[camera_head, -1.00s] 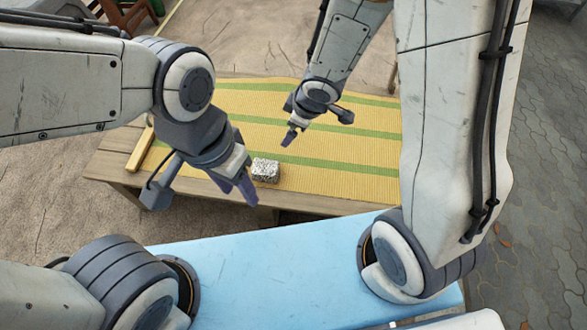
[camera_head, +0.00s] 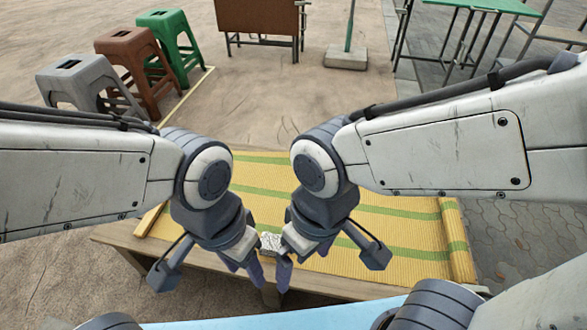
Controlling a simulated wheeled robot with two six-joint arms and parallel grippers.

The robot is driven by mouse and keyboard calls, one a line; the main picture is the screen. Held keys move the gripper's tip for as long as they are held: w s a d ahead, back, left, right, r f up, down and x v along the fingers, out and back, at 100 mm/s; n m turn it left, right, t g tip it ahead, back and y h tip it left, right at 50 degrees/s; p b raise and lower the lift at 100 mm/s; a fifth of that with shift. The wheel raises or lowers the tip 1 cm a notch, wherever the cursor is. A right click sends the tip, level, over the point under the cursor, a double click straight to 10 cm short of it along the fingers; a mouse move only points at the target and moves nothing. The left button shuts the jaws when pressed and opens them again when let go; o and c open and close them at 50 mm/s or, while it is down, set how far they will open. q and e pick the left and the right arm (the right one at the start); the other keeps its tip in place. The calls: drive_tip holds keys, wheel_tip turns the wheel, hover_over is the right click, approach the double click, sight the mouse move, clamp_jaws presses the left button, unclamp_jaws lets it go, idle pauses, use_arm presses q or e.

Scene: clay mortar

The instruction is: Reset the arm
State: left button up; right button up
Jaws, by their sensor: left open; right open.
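My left gripper (camera_head: 248,266) hangs in the middle of the view, fingers pointing down near the table's front edge. My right gripper (camera_head: 281,270) is close beside it on the right, also pointing down. Both are open, and I see nothing held in either. A small speckled grey-and-white block (camera_head: 270,242) shows between the two grippers and is partly hidden by them. It appears to rest on the yellow mat with green stripes (camera_head: 390,235). I cannot tell whether a gripper touches it.
The mat covers much of a wooden table (camera_head: 128,236). A light blue surface (camera_head: 230,322) lies at the bottom. Grey (camera_head: 80,75), brown (camera_head: 135,62) and green (camera_head: 172,40) stools stand at the back left. A brown board (camera_head: 258,16) and green table (camera_head: 490,5) stand behind. Open ground lies between.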

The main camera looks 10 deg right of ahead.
wheel_tip(320, 180, up, 38)
drive_tip(key=p, duration=3.7)
